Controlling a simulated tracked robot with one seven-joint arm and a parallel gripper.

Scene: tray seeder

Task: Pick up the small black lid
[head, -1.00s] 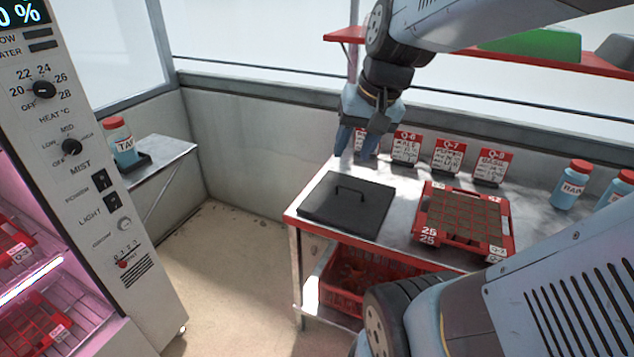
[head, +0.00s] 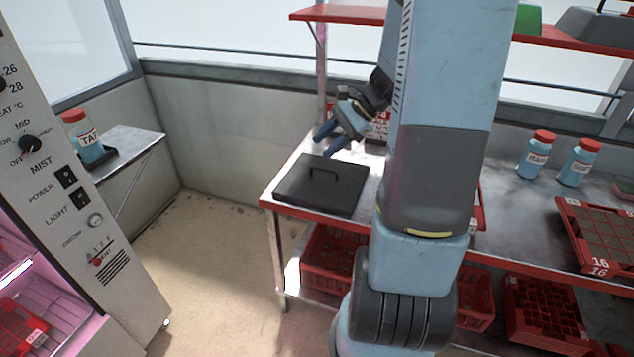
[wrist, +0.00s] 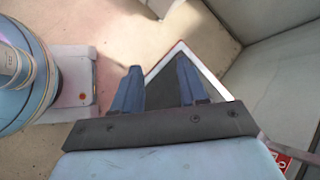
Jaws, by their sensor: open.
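The black lid (head: 322,190) is a flat square plate with a thin raised handle. It lies flat on the left end of the metal table (head: 277,208). My gripper (head: 324,146) is open and empty, just above and behind the lid's far edge in the head view, its blue fingers pointing down and left. It looks apart from the lid, but the height is hard to judge. In the wrist view, my gripper (wrist: 157,75) shows both fingers spread, with a dark flat surface with a pale border beyond them. I cannot tell where the handle is there.
My arm hides the middle of the table. Blue bottles with red caps (head: 537,153) and a red seed tray (head: 597,232) are to the right. A red shelf (head: 565,36) runs above. Red crates (head: 330,262) sit below. A control cabinet (head: 85,200) stands left, with open floor between.

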